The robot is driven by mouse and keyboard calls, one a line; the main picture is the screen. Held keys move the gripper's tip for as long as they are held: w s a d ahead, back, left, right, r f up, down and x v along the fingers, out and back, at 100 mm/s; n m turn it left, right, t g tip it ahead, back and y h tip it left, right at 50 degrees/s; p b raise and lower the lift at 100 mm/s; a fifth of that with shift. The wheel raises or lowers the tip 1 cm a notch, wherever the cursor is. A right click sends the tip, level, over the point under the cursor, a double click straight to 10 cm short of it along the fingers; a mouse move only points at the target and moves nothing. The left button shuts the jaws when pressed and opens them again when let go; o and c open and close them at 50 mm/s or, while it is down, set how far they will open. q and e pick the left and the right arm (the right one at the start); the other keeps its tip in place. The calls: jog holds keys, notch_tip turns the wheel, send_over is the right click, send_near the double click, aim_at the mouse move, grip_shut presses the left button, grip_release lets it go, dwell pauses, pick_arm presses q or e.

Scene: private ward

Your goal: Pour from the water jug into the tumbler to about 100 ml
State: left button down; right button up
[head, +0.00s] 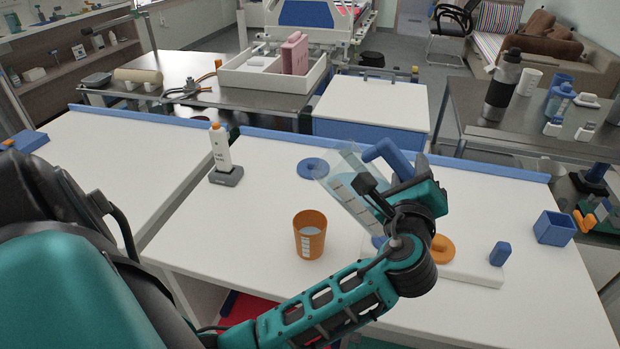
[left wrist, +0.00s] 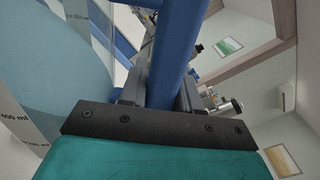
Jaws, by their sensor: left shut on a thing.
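The water jug (head: 348,186) is clear with a blue handle (head: 388,156) and a scale strip. It is held above the table and tilted, its open end up and to the left. My left gripper (head: 408,180) is shut on the handle; the left wrist view shows the blue handle (left wrist: 178,55) between the jaws and the jug wall (left wrist: 60,65) beside it. The orange tumbler (head: 310,238) stands upright on the white table, below and left of the jug. It has a pale scale strip and some liquid shows inside. No stream is visible between them. My right gripper is not in view.
A labelled bottle (head: 221,148) stands on a grey base left of the tumbler. A blue round lid (head: 313,168) lies behind it. A white board (head: 470,272) with an orange disc and a blue block (head: 500,253) lies right. A blue box (head: 554,228) stands far right.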

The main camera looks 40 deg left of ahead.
pick_arm(q)
jog(key=shift+w+d+f+m, duration=0.1)
jog(key=shift+f+m, duration=0.15)
jog(key=shift+m, duration=0.45)
jog(key=f+m, duration=0.1)
jog(key=a+f+m, duration=0.1)
jog(key=f+m, duration=0.2)
jog(key=m, duration=0.1)
jog(key=shift+s+a+f, duration=0.2)
jog(key=shift+s+f, duration=0.15)
jog(key=shift+f, duration=0.05)
jog(key=shift+s+a+f+m, duration=0.15)
jog(key=shift+a+f+m, duration=0.15)
jog(key=shift+f+m, duration=0.2)
jog(key=shift+s+a+f+m, duration=0.15)
jog(key=shift+a+f+m, duration=0.15)
jog(key=shift+f+m, duration=0.15)
